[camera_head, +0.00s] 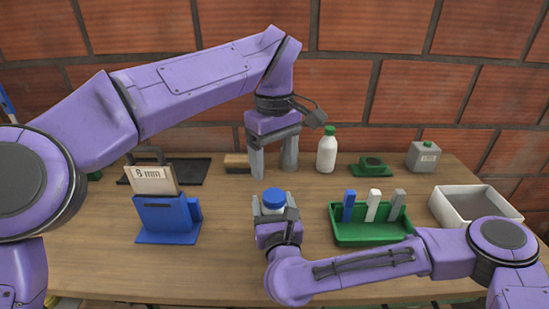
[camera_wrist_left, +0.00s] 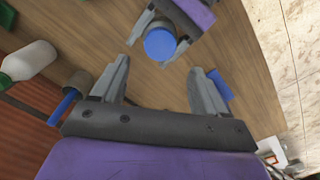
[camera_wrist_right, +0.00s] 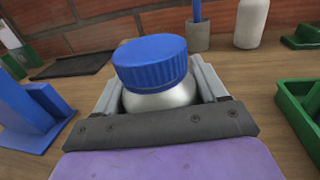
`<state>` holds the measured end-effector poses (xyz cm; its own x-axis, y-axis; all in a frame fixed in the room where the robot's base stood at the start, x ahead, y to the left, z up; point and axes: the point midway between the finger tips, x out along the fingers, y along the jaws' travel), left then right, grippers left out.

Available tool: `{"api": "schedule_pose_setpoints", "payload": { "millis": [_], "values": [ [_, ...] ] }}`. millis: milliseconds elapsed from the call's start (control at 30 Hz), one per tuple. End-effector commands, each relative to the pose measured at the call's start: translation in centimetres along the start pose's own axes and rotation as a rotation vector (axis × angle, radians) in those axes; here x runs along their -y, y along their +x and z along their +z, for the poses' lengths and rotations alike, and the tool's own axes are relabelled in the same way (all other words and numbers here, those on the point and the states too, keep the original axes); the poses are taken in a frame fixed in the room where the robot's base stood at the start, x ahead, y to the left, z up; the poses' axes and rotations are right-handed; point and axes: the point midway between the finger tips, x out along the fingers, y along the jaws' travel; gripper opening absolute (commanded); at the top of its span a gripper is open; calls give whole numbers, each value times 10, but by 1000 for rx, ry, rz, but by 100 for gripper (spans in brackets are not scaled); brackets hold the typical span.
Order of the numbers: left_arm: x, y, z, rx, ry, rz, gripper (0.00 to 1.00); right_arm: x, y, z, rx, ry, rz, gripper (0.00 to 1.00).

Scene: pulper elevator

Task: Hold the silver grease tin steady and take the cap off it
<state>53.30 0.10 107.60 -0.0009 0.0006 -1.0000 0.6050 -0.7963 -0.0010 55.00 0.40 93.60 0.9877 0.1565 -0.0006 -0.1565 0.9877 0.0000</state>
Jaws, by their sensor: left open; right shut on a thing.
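The silver grease tin (camera_wrist_right: 160,97) with its ribbed blue cap (camera_wrist_right: 150,62) stands upright between the fingers of my right gripper (camera_head: 273,208), which is shut on the tin body below the cap. In the head view the blue cap (camera_head: 273,199) shows while most of the tin is hidden. My left gripper (camera_head: 274,172) is open and empty, pointing down above and behind the tin. In the left wrist view the blue cap (camera_wrist_left: 160,44) lies beyond the open fingertips (camera_wrist_left: 162,72), apart from them.
A blue holder with an "8 mm" card (camera_head: 152,180) stands left. A green tray (camera_head: 372,232) with upright pieces and a white box (camera_head: 475,205) are right. Behind stand a white bottle (camera_head: 326,152), a green item (camera_head: 372,166) and a grey can (camera_head: 424,157). A grey cup (camera_wrist_right: 198,38) holds a blue stick.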

Motion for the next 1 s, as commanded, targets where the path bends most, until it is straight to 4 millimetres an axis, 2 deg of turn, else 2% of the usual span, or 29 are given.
{"api": "schedule_pose_setpoints", "payload": {
  "millis": [100, 233, 367, 600, 700, 1000],
  "values": [
    [0, 0, 0, 0, 171, 0, 73, 0, 0, 1, 2, 0, 0, 0],
    [0, 3, 0, 1, 253, -1, 73, 0, 0, 1, 2, 0, 0, 0],
    [0, 20, 0, 2, 262, -2, 73, 0, 0, 1, 2, 0, 0, 0],
    [0, 64, 0, 1, 259, -1, 73, 0, 0, 1, 2, 0, 0, 0],
    [0, 74, 0, 1, 258, -1, 73, 0, 0, 1, 2, 0, 0, 0],
    [0, 80, 0, 0, 257, 1, 73, 0, 0, 1, 2, 0, 0, 0]
  ]
}}
